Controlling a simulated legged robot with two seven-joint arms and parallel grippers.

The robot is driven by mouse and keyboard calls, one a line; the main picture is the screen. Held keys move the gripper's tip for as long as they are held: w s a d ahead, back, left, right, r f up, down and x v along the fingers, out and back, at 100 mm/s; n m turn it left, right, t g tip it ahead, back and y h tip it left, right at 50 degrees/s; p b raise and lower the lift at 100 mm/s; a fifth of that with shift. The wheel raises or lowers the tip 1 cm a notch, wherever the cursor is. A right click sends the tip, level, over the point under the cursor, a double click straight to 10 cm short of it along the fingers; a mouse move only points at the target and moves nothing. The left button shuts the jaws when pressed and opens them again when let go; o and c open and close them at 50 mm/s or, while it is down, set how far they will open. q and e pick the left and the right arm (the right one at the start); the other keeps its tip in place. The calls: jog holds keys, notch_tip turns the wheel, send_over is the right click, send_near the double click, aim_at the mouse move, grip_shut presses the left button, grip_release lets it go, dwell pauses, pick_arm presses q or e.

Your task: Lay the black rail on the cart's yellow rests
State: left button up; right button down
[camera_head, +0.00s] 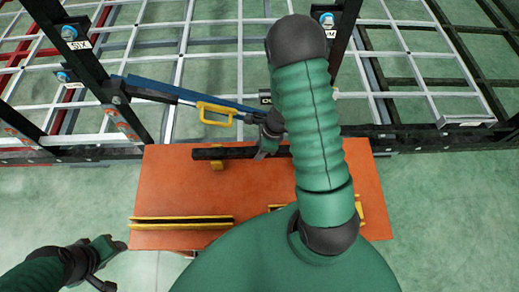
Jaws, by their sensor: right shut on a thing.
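The black rail (225,153) runs left to right over the back half of the orange cart (165,185). My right gripper (266,150) is shut on it, and my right arm hides its right end. One yellow rest (217,165) shows at the rail, below its left part; whether the rail touches it I cannot tell. A long yellow rest with a dark slot (180,222) lies along the cart's near left edge. Another yellow piece (359,208) shows partly behind my arm. My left gripper (113,266) is open and empty, left of the cart's near left corner.
A black and white metal frame (95,150) stands along the cart's far side. A blue bar (185,92) with a yellow handle (215,113) lies slanted across it, close beyond my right gripper. Green floor (70,205) is clear left of the cart.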

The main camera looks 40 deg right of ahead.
jog(key=shift+w, duration=0.1)
jog(key=c, duration=1.5)
grip_release()
jog(key=shift+d, duration=0.3)
jog(key=o, duration=0.5)
jog(key=shift+d+f, duration=0.15)
jog(key=shift+d, duration=0.3)
jog(key=shift+c, duration=0.2)
jog(key=shift+a, duration=0.25)
jog(key=shift+a+r, duration=0.1)
jog(key=shift+r, duration=0.25)
jog(key=p+v, duration=0.3)
jog(key=v, duration=0.8)
pick_arm(q)
jog(key=shift+d+r+b, duration=0.45)
jog(key=shift+d+b, duration=0.1)
jog(key=shift+b, duration=0.6)
pick_arm(e)
jog(key=a+r+n+h, duration=0.1)
jog(key=a+r+n, duration=0.2)
jog(key=a+n, duration=0.4)
jog(key=s+a+r+n+h, duration=0.1)
jog(key=a+r+n, duration=0.2)
jog(key=n, duration=1.6)
jog(key=shift+a+h, duration=0.3)
jog(key=shift+a, duration=1.9)
